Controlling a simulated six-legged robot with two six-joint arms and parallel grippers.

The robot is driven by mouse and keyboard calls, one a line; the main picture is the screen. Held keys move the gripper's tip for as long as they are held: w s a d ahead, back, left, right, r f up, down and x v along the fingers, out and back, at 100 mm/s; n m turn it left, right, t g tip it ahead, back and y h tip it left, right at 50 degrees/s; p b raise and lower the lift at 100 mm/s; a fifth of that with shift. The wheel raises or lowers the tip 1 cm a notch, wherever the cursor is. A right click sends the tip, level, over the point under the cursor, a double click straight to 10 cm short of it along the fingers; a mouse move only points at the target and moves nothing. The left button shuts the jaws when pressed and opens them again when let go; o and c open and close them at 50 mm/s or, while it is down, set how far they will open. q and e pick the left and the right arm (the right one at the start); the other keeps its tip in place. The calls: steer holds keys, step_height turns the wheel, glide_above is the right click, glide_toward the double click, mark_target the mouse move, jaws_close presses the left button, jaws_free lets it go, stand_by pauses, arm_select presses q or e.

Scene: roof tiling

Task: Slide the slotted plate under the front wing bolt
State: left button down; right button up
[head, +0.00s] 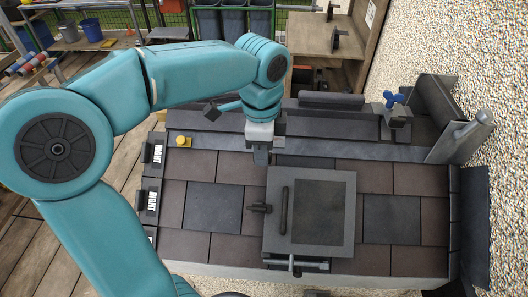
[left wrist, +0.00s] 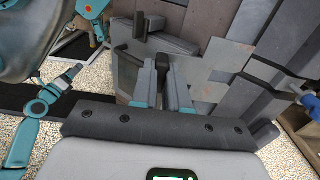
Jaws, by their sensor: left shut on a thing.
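My left gripper (head: 262,157) points down over the long grey metal strip at the back of the tiled roof. In the left wrist view its two fingers (left wrist: 163,92) are shut on a dark upright grip (left wrist: 164,70). I cannot clearly tell the slotted plate or its slot, as the fingers hide much of the held thing. A blue wing bolt (head: 393,99) stands on a dark block at the back right, apart from the gripper; it also shows at the right of the left wrist view (left wrist: 306,97). My right gripper cannot be made out.
The long metal strip (head: 340,151) crosses the roof to an angled post (head: 462,137) at the right. A yellow knob (head: 183,141) sits at its left end. A grey framed panel (head: 346,235) with a dark handle lies in front. Dark tiles (head: 391,218) surround it.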

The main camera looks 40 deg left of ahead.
arm_select(q)
steer(key=shift+w+a, duration=0.3)
steer(key=shift+w, duration=0.15)
steer(key=shift+w+a+p, duration=0.2)
steer(key=shift+w+p, duration=0.15)
steer(key=shift+w, duration=0.3)
steer(key=shift+w+a, duration=0.25)
steer(key=shift+a, duration=0.3)
steer(key=shift+w+a+p, duration=0.3)
steer(key=shift+w+p, duration=0.05)
steer(key=shift+w, duration=0.2)
steer(key=shift+w+a+p, duration=0.25)
steer(key=shift+w+p, duration=0.1)
steer(key=shift+w, duration=0.15)
steer(key=shift+w+a+p, duration=1)
steer(key=shift+w+a, duration=0.25)
